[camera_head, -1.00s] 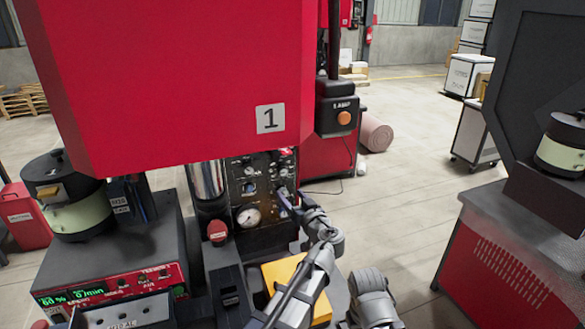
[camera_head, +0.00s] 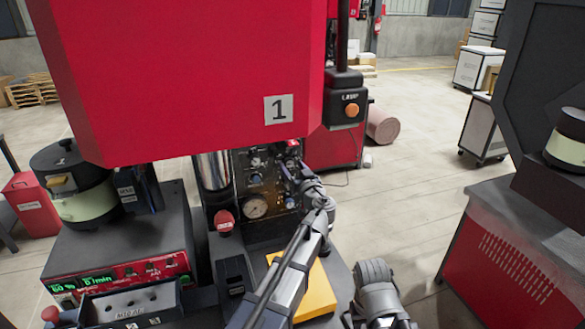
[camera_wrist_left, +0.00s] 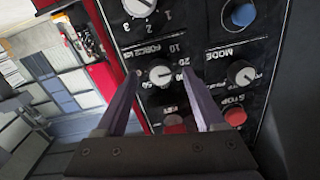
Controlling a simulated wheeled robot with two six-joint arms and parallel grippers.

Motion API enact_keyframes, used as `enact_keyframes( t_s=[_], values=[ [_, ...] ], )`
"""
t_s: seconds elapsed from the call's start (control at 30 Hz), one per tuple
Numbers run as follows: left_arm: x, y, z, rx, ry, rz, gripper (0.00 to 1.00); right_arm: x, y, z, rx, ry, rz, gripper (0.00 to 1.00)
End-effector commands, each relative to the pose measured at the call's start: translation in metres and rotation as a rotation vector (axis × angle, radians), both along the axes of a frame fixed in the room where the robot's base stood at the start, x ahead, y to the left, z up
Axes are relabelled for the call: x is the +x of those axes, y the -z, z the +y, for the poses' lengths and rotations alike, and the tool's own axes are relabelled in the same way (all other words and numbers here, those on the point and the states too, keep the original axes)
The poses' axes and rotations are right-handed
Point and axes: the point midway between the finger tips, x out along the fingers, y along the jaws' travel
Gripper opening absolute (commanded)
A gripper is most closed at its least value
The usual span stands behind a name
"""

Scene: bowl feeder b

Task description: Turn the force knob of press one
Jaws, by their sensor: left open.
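Press one is the red machine (camera_head: 180,80) marked 1, with a black control panel (camera_head: 238,190) under its red housing. My left gripper (camera_wrist_left: 161,76) is open, with one finger on each side of this knob. I cannot tell whether either finger touches it. In the head view the left gripper (camera_head: 288,172) is at the panel's right side, and the wrist partly hides the panel there. My right gripper is out of view.
Close to the force knob are a MODE knob (camera_wrist_left: 241,73), a red STOP button (camera_wrist_left: 235,116), a blue button (camera_wrist_left: 243,14) and a larger numbered dial (camera_wrist_left: 138,5). A pressure gauge (camera_head: 256,207) is lower left of the gripper. Open floor lies right of the press.

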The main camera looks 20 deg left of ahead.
Motion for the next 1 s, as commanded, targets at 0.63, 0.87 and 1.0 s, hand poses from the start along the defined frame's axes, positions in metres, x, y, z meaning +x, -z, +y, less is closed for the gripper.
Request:
enact_keyframes(
  t_s=[0.63, 0.87, 1.0],
  values=[
    [0.0008, 0.0001, 0.0007, 0.000, 0.000, 0.000, 0.31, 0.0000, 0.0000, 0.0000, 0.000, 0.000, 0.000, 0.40],
    [0.0008, 0.0001, 0.0007, 0.000, 0.000, 0.000, 0.05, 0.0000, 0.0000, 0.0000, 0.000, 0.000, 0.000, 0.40],
    [0.0007, 0.0001, 0.0007, 0.000, 0.000, 0.000, 0.00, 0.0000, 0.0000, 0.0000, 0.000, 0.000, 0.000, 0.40]
  ],
)
